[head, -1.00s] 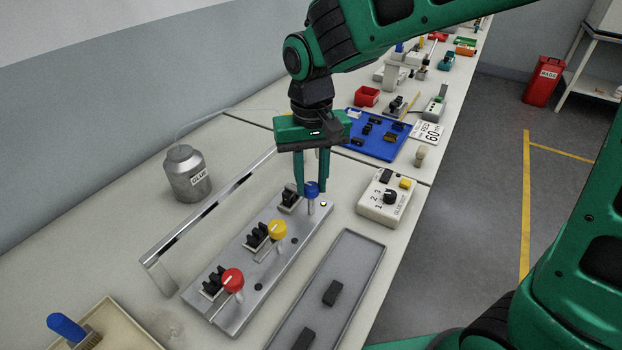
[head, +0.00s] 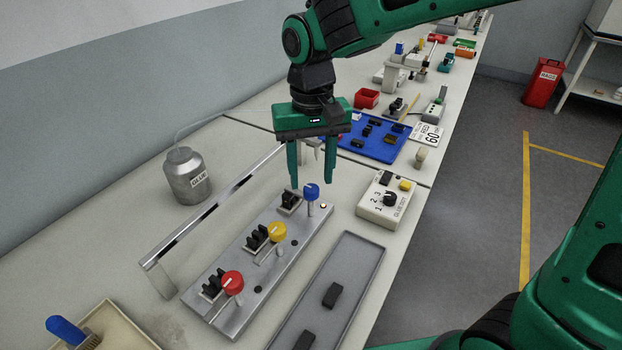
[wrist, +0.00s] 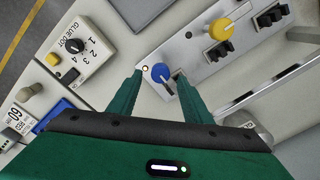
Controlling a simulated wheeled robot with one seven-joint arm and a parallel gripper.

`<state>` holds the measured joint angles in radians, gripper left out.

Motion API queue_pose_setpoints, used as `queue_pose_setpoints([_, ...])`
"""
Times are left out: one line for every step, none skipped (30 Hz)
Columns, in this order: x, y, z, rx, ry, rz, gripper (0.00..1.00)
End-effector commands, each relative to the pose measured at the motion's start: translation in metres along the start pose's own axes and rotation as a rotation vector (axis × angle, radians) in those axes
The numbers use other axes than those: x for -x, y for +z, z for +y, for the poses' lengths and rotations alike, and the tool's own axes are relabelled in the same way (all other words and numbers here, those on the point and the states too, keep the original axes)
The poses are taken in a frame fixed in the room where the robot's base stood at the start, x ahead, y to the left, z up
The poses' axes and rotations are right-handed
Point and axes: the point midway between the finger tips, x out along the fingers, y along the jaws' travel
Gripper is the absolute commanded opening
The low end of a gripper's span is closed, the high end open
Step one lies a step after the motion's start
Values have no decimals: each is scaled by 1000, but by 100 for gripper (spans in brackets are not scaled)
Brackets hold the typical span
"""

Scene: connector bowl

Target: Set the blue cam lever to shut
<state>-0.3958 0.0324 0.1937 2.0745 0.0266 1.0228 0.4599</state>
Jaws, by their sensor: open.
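The blue cam lever (head: 311,192) stands at the far end of a metal plate (head: 300,232), its round blue knob on a pale stem. It also shows in the wrist view (wrist: 161,73), with a white line across the knob. My gripper (head: 312,184) is open and empty above the blue knob. In the wrist view its two fingers (wrist: 158,76) lie on either side of the knob, apart from it. A black clamp block (head: 290,199) sits beside the lever. I cannot tell whether the lever is at shut.
Yellow (head: 277,231) and red (head: 232,281) levers share the plate. A metal rail (head: 208,208) runs along its left. A GLUE DOT dial box (head: 389,199) stands right, a grey tray (head: 368,262) front right, and a glue jar (head: 187,174) at left.

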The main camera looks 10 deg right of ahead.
Motion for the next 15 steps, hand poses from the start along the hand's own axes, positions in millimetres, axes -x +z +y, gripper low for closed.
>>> queue_pose_setpoints([10,-1,0,-1,-2,5,45])
queue_pose_setpoints([16,-1,0,-1,-2,4,45])
queue_pose_setpoints([25,-2,0,-1,-2,5,45])
queue_pose_setpoints([30,-1,0,-1,-2,5,45])
queue_pose_setpoints([36,-2,0,-2,-2,5,45])
queue_pose_setpoints([43,-2,0,-2,-2,4,45])
queue_pose_setpoints([48,-2,0,-2,-2,4,45])
queue_pose_setpoints([53,-2,0,-2,-2,4,45])
queue_pose_setpoints([59,-2,0,-2,-2,5,45])
queue_pose_setpoints([62,-2,0,-2,-1,3,45])
queue_pose_setpoints([66,-2,0,-2,-2,3,45])
queue_pose_setpoints([70,-2,0,-2,-2,4,45])
queue_pose_setpoints([73,-2,0,-2,-1,3,45])
queue_pose_setpoints([75,-2,0,-2,-1,2,45])
queue_pose_setpoints([77,-2,0,-2,-1,2,45])
